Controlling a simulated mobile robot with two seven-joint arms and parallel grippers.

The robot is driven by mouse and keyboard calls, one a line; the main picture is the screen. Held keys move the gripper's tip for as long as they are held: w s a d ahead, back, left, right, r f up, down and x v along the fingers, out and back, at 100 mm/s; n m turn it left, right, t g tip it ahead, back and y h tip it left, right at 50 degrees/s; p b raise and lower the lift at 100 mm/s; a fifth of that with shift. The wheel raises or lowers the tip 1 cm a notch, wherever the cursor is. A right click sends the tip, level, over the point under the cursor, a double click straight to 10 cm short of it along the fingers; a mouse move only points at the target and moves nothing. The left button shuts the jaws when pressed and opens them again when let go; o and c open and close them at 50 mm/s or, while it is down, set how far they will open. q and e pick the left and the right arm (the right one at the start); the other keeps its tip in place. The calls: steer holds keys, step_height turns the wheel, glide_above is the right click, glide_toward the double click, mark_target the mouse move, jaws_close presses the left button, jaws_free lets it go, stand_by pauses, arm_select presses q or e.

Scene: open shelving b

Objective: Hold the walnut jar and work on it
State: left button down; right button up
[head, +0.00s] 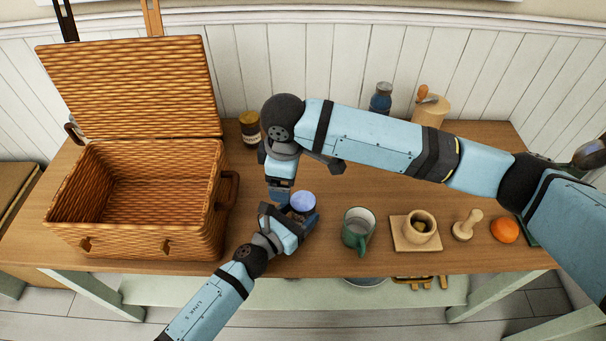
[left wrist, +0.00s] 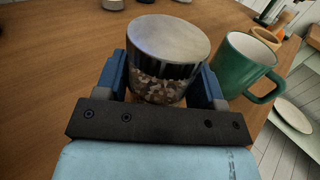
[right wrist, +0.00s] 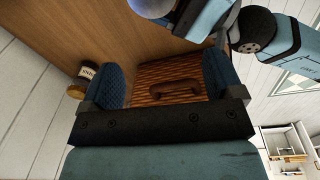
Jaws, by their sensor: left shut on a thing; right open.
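The walnut jar (left wrist: 160,75) is a glass jar with a shiny metal lid and brown pieces inside. It stands upright between the blue fingers of my left gripper (head: 292,218), which is shut on it. In the head view the jar's round lid (head: 302,202) looks pale blue. My right gripper (head: 281,190) hangs just left of the jar, partly hidden under its own wrist. In the right wrist view the right gripper (right wrist: 172,85) is open with nothing between its fingers. The lid's edge (right wrist: 152,6) shows at the top there, outside the fingers.
An open wicker basket (head: 222,205) stands at the left. A green mug (head: 356,236) is close right of the jar. Farther right are a mortar (head: 420,233) on a board, a pestle (head: 465,228) and an orange (head: 504,230).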

mark_target(303, 200)
steer(key=n, duration=0.1)
steer(key=d+n, duration=0.1)
steer(key=n, duration=0.3)
steer(key=shift+w+d, duration=0.1)
steer(key=shift+d, duration=0.15)
steer(key=n, duration=0.2)
steer(key=d+n, duration=0.1)
steer(key=n, duration=0.1)
steer(key=d+n, duration=0.1)
steer(key=shift+d+f+n+g+h, duration=0.1)
steer(key=shift+f+n+g+h, duration=0.2)
steer(key=shift+n+g, duration=0.1)
steer(key=shift+f, duration=4)
steer(key=c, duration=0.9)
